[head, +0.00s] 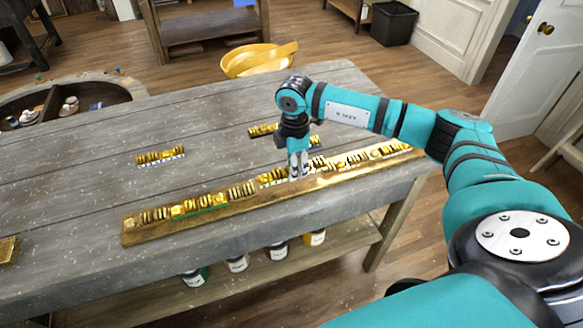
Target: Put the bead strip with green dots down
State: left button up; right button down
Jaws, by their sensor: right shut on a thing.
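My right gripper (298,172) is pointed down over the middle of a long gilt moulding (135,234) near the table's front edge. It is shut on a gilt bead strip (273,180) at the moulding; the fingers hide part of that strip, and I cannot clearly tell its dot colour. A bead piece with a green edge (198,209) lies on the left part of the moulding, apart from the gripper. My left gripper is not in view.
A bead strip with pale dots (160,157) lies at the table's left. Several jars (237,263) stand on the shelf below.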

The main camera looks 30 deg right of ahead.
jog(key=shift+w, duration=0.35)
jog(key=shift+w+f+p, duration=0.1)
jog(key=shift+f+p, duration=0.25)
jog(key=shift+p, duration=0.1)
notch_tip(320, 180, down, 2)
jog(key=shift+f+p, duration=0.2)
jog(key=shift+p, duration=0.35)
jog(key=shift+f, duration=0.25)
jog(key=shift+f, duration=0.25)
jog(key=c, duration=0.9)
grip_release()
